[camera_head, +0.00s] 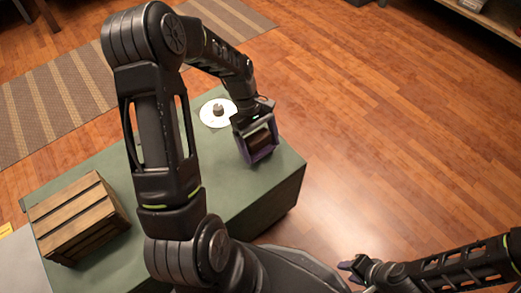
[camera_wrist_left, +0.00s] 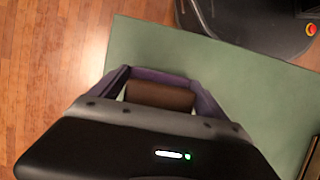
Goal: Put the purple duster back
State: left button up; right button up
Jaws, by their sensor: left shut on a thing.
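The left wrist view also shows the brown block (camera_wrist_left: 160,97) between the fingers of the left gripper (camera_wrist_left: 165,78).
The green table (camera_head: 228,185) carries a slatted wooden crate (camera_head: 75,215) at its left. A white disc (camera_head: 210,118) with a small brown thing (camera_head: 218,109) on it lies just left of my left gripper. Bare table lies in front of the gripper. A striped rug (camera_head: 50,110) is behind.

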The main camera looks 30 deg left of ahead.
pick_arm(q)
jog(key=shift+f, duration=1.05)
jog(key=shift+f, duration=0.1)
jog(key=o, duration=1.1)
jog(key=shift+o, duration=0.2)
jog(key=shift+a+r, duration=0.15)
jog(key=shift+r, duration=0.45)
jog(key=p+v, duration=0.3)
jog(key=v, duration=0.8)
jog(key=shift+p, duration=0.35)
jog(key=shift+w+a, duration=0.1)
